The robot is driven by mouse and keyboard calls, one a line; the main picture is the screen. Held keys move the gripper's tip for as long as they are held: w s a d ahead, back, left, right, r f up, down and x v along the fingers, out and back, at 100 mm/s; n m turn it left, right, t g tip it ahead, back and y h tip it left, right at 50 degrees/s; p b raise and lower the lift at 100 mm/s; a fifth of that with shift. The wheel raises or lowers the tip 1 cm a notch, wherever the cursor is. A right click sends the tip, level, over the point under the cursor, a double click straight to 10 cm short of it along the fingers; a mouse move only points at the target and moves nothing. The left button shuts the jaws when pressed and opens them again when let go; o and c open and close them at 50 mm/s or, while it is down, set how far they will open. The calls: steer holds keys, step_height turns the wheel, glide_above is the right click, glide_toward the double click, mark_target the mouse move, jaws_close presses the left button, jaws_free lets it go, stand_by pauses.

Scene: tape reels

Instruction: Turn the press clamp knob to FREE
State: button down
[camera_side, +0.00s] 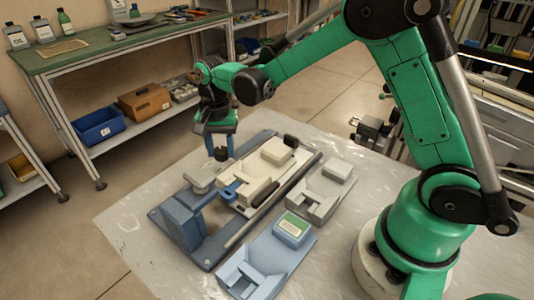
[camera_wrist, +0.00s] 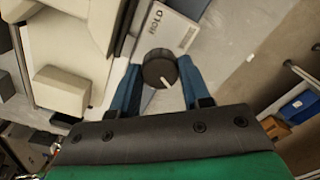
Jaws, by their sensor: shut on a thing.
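The press clamp knob (camera_wrist: 158,66) is a round dark knob with a white pointer line. In the wrist view its pointer slants down toward my palm, away from the word HOLD on the pale label plate (camera_wrist: 178,30). The word FREE is not readable in either view. My gripper (camera_wrist: 160,76) has its two blue fingers on either side of the knob and is shut on it. In the side view my gripper (camera_side: 218,152) points down at the far edge of the press (camera_side: 182,225), a blue-grey frame with a beige block; its fingers mostly hide the knob there.
A grey fixture (camera_side: 318,190) and a light blue fixture with a green-topped block (camera_side: 265,268) stand in front of the press on the grey table (camera_side: 130,215). A dark rod runs along the press. A green bench (camera_side: 110,45) with bins stands behind, apart from the table.

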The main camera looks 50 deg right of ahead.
steer(key=n, duration=0.9)
steer(key=shift+n, duration=0.4)
steer(key=n, duration=0.4)
steer(key=shift+n, duration=0.3)
steer(key=n, duration=0.4)
steer(key=shift+n, duration=0.3)
steer(key=shift+c, duration=2.1)
jaws_free()
